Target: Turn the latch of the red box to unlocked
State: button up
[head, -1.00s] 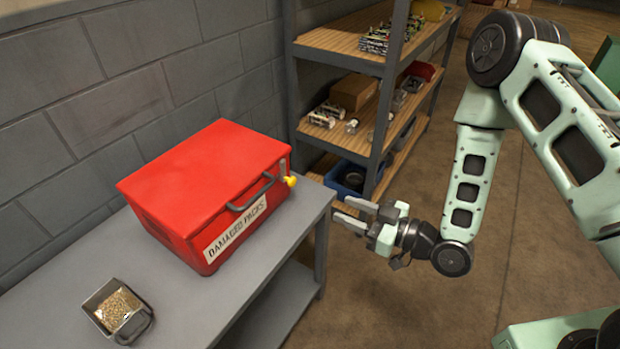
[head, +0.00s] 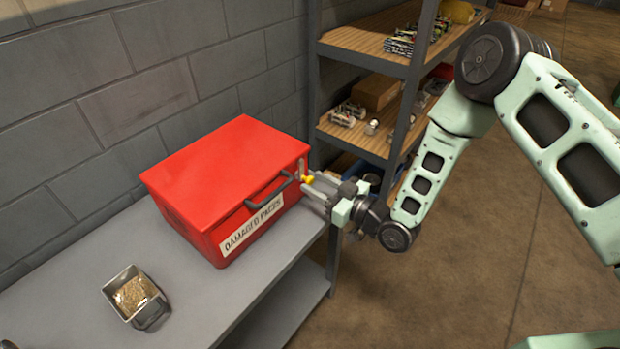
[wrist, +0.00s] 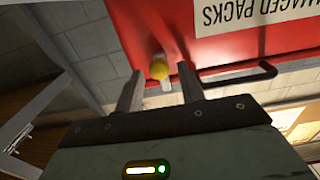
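The red box (head: 225,180), labelled "DAMAGED PACKS", sits closed on the grey table. My gripper (head: 308,186) is at the latch, pointing at the box front. In the wrist view, my gripper (wrist: 161,92) is open, with one finger on each side of the yellow knob (wrist: 159,70). The knob appears just beyond or level with the fingertips; I cannot tell whether they touch it. The red box fills the top of the wrist view (wrist: 150,30).
The grey table (head: 75,285) holds a small metal bin (head: 118,283) with grainy contents at front left. A shelf unit (head: 365,135) with assorted parts stands behind my gripper. A block wall (head: 110,95) is behind the box. The floor at right is open.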

jog(key=shift+x, duration=1.4)
grip_shut()
